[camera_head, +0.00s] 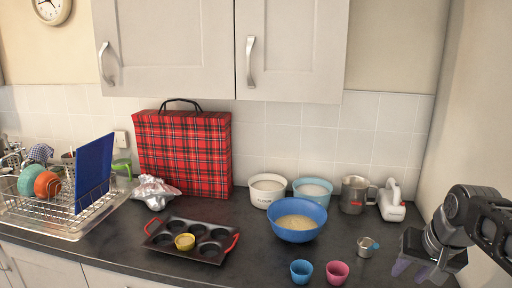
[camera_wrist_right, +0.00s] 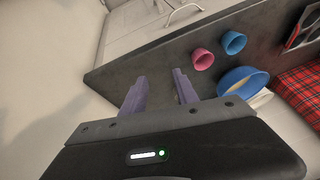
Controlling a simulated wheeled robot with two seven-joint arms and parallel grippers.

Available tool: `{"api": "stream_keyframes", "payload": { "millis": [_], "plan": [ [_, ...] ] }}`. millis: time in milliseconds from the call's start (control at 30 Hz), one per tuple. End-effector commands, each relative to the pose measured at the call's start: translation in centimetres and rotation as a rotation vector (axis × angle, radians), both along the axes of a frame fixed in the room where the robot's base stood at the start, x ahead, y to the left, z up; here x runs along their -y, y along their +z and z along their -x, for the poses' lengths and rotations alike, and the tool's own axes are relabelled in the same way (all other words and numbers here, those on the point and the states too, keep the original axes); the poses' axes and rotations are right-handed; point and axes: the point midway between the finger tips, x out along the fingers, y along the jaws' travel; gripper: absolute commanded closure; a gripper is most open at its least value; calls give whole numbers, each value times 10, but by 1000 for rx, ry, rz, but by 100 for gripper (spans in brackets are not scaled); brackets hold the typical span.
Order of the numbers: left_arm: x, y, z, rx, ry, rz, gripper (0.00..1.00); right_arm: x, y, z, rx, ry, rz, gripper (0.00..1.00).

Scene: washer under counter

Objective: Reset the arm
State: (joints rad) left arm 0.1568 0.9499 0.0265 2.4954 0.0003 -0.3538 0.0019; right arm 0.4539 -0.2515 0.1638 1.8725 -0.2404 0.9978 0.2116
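My right arm (camera_head: 455,225) comes in from the right edge in the head view. My right gripper (camera_head: 420,268) hangs at the lower right, by the right end of the counter, with its purple-grey fingers pointing down. In the right wrist view the two fingers of my right gripper (camera_wrist_right: 160,82) stand apart with nothing between them, so it is open and empty. A pink cup (camera_head: 337,272) and a blue cup (camera_head: 301,272) stand to its left, apart from it. My left gripper is in neither view.
The dark counter (camera_head: 260,262) holds a blue bowl (camera_head: 297,220), a muffin pan (camera_head: 192,241), a metal measuring cup (camera_head: 366,247), a steel jug (camera_head: 354,194) and a white mixer (camera_head: 391,202). A plaid case (camera_head: 184,152) and dish rack (camera_head: 20,212) stand left. A wall (camera_head: 472,120) rises at right.

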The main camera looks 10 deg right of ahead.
Motion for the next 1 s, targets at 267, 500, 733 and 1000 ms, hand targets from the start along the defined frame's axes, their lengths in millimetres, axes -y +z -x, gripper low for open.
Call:
{"api": "stream_keyframes", "payload": {
  "millis": [267, 500, 733, 1000],
  "plan": [
    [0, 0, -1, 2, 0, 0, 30, -21, -46, -22, -17, 57, -40, 64],
    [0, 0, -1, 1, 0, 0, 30, -56, -111, -44, -41, 129, -98, 64],
    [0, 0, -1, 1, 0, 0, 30, -122, -212, -51, -83, 223, -185, 64],
    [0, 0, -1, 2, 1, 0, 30, -248, -376, 26, -193, 340, -310, 64]
  ]
}}
